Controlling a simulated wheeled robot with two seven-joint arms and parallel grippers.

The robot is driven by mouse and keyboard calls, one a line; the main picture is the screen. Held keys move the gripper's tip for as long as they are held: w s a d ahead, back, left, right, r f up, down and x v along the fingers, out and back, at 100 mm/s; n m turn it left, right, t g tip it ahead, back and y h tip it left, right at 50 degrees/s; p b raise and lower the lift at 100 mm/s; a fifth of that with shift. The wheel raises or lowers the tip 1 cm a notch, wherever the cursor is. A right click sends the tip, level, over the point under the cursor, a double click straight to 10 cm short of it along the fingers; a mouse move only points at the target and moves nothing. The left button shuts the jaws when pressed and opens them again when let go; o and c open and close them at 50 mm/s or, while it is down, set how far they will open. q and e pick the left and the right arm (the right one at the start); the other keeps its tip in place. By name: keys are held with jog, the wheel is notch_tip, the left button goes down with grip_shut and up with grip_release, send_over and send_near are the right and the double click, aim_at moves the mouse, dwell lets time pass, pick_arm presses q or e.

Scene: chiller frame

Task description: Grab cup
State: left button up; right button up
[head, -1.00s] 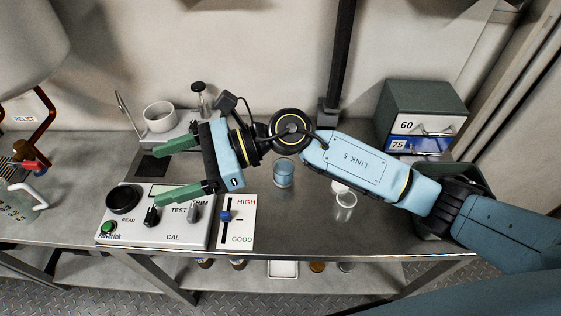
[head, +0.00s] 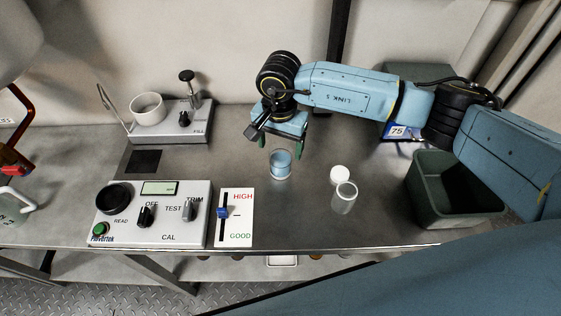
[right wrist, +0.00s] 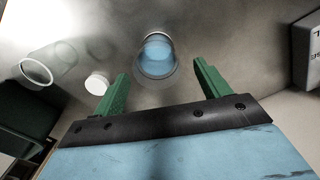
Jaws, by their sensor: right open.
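A clear glass cup (head: 280,165) with blue liquid stands upright on the metal bench in the head view. It also shows in the right wrist view (right wrist: 157,56), just beyond the fingertips and roughly centred between them. In the right wrist view the gripper (right wrist: 161,72) is open and empty, with a finger on each side of the gap. I cannot tell its exact height above the bench. My left gripper is not in view.
An empty clear jar (head: 344,199) and a white lid (head: 340,175) stand right of the cup. A dark green bin (head: 455,215) is further right.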

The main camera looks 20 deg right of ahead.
aim_at(280, 154)
jog(key=f, duration=0.6)
jog(key=shift+s+f, duration=0.2)
jog(key=shift+s, duration=0.05)
jog(key=shift+r, duration=0.1)
jog(key=c, duration=1.1)
